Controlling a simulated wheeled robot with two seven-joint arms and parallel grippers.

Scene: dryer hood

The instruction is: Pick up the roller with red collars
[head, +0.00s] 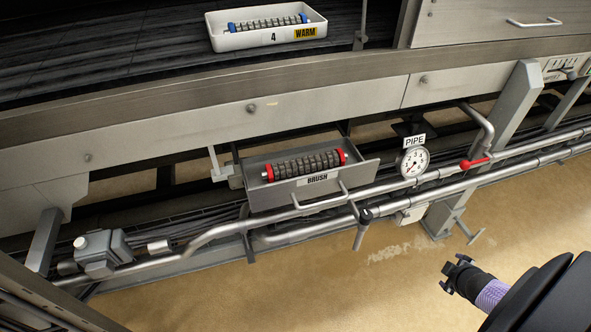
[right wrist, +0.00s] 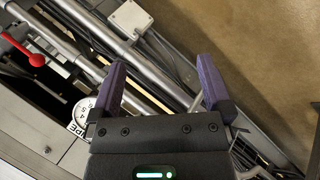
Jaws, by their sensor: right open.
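The roller with red collars (head: 305,165) is dark and ribbed, with a red collar near each end. It lies in an open grey drawer (head: 259,192) labelled BRUSH, with the front wall below it in the head view. My right gripper (head: 455,272) is at the lower right of the head view, well apart from the drawer, over the floor. In the right wrist view its two purple fingers (right wrist: 160,80) are spread with nothing between them. The roller does not show in the right wrist view. My left gripper is not in view.
A white tray (head: 226,42) marked 4 and WARM holds a roller with blue collars (head: 268,23) above. Pipes (head: 395,187) run in front of the drawer, with a PIPE gauge (head: 413,162) and red lever (head: 474,163) to its right. The floor in front is open.

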